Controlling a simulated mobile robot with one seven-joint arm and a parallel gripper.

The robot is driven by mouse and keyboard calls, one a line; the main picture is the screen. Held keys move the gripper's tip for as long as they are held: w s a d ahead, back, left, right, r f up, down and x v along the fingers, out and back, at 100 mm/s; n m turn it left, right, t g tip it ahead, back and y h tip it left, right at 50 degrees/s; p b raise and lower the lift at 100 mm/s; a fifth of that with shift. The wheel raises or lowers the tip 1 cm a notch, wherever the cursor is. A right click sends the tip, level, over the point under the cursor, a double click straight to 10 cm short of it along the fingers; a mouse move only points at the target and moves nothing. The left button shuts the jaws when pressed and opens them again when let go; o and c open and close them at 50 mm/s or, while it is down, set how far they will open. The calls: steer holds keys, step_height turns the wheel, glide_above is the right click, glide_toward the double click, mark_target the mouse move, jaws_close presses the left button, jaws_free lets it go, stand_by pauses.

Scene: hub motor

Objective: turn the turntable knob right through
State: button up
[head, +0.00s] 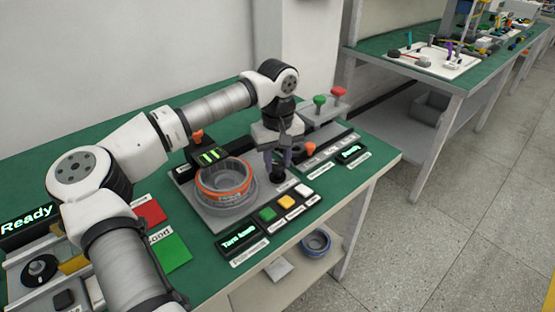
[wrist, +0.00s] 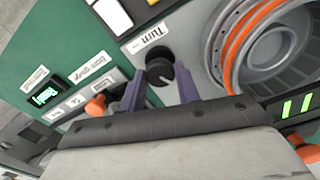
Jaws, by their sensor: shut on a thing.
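The turntable knob (wrist: 160,72) is a black round knob with a pale pointer line, beside a white "Turn" label (wrist: 148,38) in the wrist view. In the head view the knob (head: 278,177) shows small under my gripper (head: 278,164). My gripper (wrist: 158,92) has purple fingers, one on each side of the knob, and is shut on it. The turntable (head: 226,184) carries a round grey hub with orange rings, left of the knob; it also shows in the wrist view (wrist: 268,45). A display (head: 238,240) in front reads "Turn" and a second word that is hard to read.
Orange (head: 310,149), green (head: 319,100) and red (head: 339,93) knobs rise at the right and back. Red and green pads lie left of the turntable.

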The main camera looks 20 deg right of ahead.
mark_target(278, 164)
steer(key=m, duration=0.3)
steer(key=shift+m, duration=2.3)
steer(key=o, duration=1)
step_height(278, 164, up, 14)
steer(key=shift+f, duration=0.1)
